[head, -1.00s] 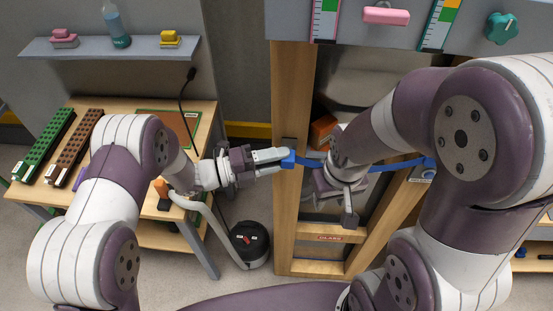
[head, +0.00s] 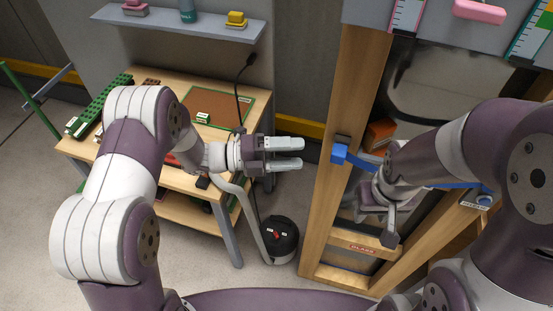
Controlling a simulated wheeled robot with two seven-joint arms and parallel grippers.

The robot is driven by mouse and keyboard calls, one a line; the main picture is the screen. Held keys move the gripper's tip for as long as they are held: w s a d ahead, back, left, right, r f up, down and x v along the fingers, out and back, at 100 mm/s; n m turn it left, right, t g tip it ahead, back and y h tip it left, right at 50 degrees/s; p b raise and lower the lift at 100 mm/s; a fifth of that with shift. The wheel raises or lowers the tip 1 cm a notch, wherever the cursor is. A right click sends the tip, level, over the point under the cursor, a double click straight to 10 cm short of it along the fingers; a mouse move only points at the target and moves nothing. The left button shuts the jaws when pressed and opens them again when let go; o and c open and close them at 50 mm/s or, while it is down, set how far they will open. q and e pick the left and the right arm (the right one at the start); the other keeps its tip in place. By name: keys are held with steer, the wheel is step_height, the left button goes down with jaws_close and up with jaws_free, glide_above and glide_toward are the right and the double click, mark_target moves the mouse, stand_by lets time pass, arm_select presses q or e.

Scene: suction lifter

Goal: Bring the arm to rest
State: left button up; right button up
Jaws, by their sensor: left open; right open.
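My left gripper (head: 292,153) is open and empty. Its two pale fingers point right, over the gap between the workbench and the wooden rack. A blue buckle (head: 338,153) sits on the rack's left post, a short way right of the fingertips and apart from them. My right gripper (head: 378,222) is in front of the wooden rack (head: 347,105), below the blue strap (head: 455,186). It is open; its fingers are partly hidden by its own wrist, and I see nothing held in it.
The workbench (head: 178,82) at left carries a green rack (head: 98,107) and a brown mat (head: 222,104). A black vacuum unit (head: 279,240) with a grey hose stands on the floor between bench and rack. A grey shelf (head: 180,22) is above the bench.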

arm_select(q)
steer(key=w+a+f+n+t+y, duration=0.2)
steer(key=a+f+n+y, duration=0.25)
steer(key=a+n, duration=0.2)
steer(key=w+a+f+n+t+y+b, duration=0.1)
steer(key=w+a+f+n+t+y, duration=0.15)
steer(key=a+n+y, duration=0.45)
steer(key=w+a+f+n+t+y, duration=0.1)
steer(key=a+f+n+t+y, duration=0.1)
steer(key=a+f+n+y, duration=0.45)
steer(key=s+a+r+n+g, duration=0.2)
steer(key=s+n+g, duration=0.1)
steer(key=s+n, duration=0.3)
steer(key=s+a+r+n+g, duration=0.1)
steer(key=s+r+n+g, duration=0.2)
steer(key=s+n, duration=0.35)
steer(key=s+d+r+n, duration=0.2)
steer(key=s+d+r, duration=0.1)
steer(key=s, duration=0.3)
steer(key=shift+r, duration=0.85)
